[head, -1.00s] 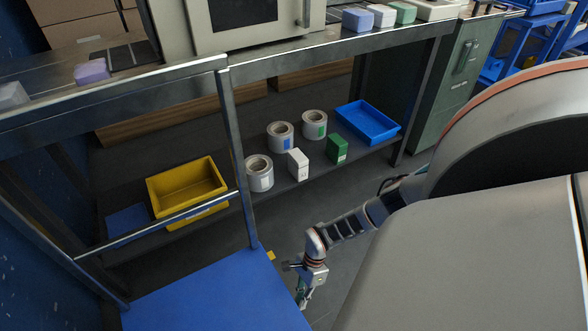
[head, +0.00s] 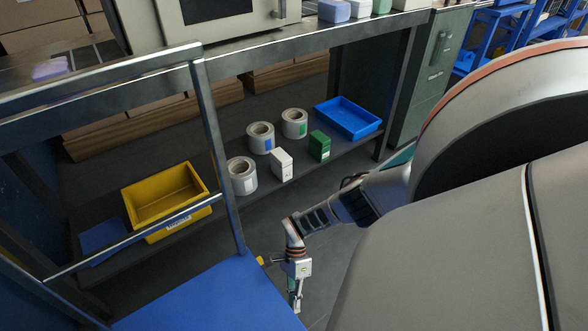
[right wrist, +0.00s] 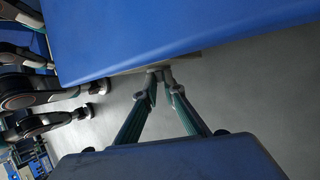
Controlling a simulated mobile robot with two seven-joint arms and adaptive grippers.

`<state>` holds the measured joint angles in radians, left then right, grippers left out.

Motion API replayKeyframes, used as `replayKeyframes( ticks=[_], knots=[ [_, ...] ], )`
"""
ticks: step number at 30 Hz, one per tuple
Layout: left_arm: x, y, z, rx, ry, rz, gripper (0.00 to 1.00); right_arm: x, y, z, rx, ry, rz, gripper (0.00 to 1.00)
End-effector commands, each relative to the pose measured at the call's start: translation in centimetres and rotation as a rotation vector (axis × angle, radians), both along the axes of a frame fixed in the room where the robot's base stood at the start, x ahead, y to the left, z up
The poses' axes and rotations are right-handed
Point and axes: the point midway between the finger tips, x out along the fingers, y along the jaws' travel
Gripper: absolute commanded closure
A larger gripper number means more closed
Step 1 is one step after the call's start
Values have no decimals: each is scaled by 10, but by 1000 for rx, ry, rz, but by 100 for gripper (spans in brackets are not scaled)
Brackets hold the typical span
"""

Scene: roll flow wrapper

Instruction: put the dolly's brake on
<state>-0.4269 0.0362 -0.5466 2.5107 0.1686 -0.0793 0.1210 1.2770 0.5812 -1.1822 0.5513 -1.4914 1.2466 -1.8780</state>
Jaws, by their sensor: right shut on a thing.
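The dolly has a blue deck (head: 215,295) and a metal handle frame (head: 215,150), at the lower left in the head view. The deck also shows across the top of the right wrist view (right wrist: 180,30). A small yellow tab (head: 262,260) sits at the deck's edge near the handle post; I cannot tell whether it is the brake. My right gripper (head: 297,303) points down beside the deck's right edge. In the right wrist view its fingers (right wrist: 160,75) converge at a greyish strip (right wrist: 184,61) under the edge. What they hold is mostly hidden. My left gripper is not in view.
Behind the dolly, a bench's lower shelf carries a yellow bin (head: 165,200), several rolls, a white box (head: 280,165), a green box (head: 319,145) and a blue tray (head: 349,118). A green cabinet (head: 432,70) stands at the right. Grey floor lies beside the deck.

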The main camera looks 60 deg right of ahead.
Motion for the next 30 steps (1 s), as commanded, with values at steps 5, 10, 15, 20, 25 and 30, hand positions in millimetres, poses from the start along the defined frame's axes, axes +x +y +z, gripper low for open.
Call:
replayKeyframes(
  ticks=[5, 10, 15, 20, 25, 30],
  knots=[
    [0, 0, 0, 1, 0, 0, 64, 2, 3, 1, 7, -1, -3, 100],
    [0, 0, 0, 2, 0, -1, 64, 2, 4, 2, 8, -1, -4, 100],
    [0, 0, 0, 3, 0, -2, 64, 2, 3, 2, 8, -1, -3, 74],
    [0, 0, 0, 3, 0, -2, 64, 2, 2, 1, 6, 0, -3, 74],
    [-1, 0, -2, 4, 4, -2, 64, 2, -1, 4, 3, 0, -3, 74],
    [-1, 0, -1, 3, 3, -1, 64, 7, -12, 17, 2, -2, -2, 74]
  ],
)
